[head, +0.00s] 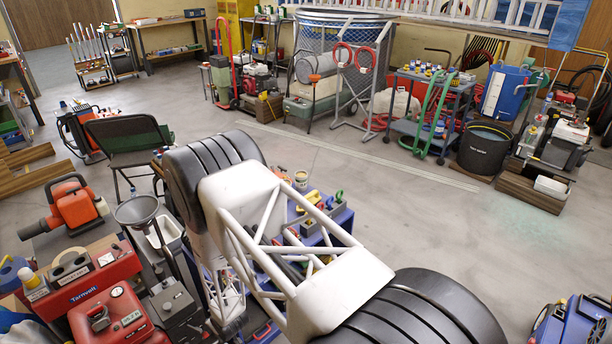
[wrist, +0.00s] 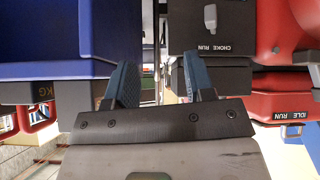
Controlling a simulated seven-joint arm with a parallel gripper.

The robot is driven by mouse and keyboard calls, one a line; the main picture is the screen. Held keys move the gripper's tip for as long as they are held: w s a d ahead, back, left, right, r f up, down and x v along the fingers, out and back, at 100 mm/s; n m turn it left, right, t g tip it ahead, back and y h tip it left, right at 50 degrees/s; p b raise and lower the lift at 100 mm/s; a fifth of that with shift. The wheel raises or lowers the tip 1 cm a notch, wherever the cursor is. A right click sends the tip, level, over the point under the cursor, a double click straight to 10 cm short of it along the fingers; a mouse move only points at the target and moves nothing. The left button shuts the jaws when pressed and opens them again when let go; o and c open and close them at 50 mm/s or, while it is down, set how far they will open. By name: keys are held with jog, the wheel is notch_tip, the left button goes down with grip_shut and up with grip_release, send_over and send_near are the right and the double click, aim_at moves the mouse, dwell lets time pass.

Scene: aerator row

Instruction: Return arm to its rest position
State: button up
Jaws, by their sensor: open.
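My gripper (wrist: 160,88) shows in the wrist view with its two blue-grey fingers apart and nothing between them. It points into a narrow gap between a blue box-like body (wrist: 55,35) on the left and a dark panel marked "CHOKE RUN" (wrist: 212,75) on the right. I cannot tell whether the fingers touch either one. In the head view my white lattice arm and its black joints cross the middle and lower right. The gripper itself is hidden there.
A red Tarnvoll machine (head: 85,285), a grey funnel (head: 137,210) and an orange blower (head: 70,205) crowd the lower left. A blue machine (head: 570,320) is at the lower right. Open concrete floor (head: 420,215) lies right of the arm.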

jog(key=w+d+r+m+h, duration=0.1)
jog(key=w+d+r, duration=0.1)
jog(key=d+r, duration=0.7)
jog(key=w+d+r+m+h, duration=0.1)
jog(key=w+d+r+m, duration=0.2)
jog(key=r, duration=1)
jog(key=w+d+r+h, duration=0.1)
jog(key=w+d+r, duration=0.1)
jog(key=d+r, duration=0.75)
jog(key=s+d+r+m+h, duration=0.1)
jog(key=s+d+r, duration=0.25)
jog(key=r, duration=0.25)
jog(key=s+d+r+m+g, duration=0.1)
jog(key=s+d+r, duration=0.1)
jog(key=d+r, duration=0.4)
jog(key=s+d+r+m+h, duration=0.1)
jog(key=s+d+r, duration=0.1)
jog(key=d+r, duration=0.35)
jog(key=s+d+r+m, duration=0.1)
jog(key=s+d+r, duration=0.3)
jog(key=s, duration=0.5)
jog(key=s+d+r+m+g, duration=0.1)
jog(key=s+d+r+m, duration=0.1)
jog(key=s+d+r, duration=0.3)
jog(key=s+d+r+m+g+h, duration=0.1)
jog(key=s+d+r, duration=0.3)
jog(key=s, duration=0.9)
jog(key=shift+s+d+r, duration=0.2)
jog(key=shift+d+r, duration=0.2)
jog(key=shift+r, duration=0.35)
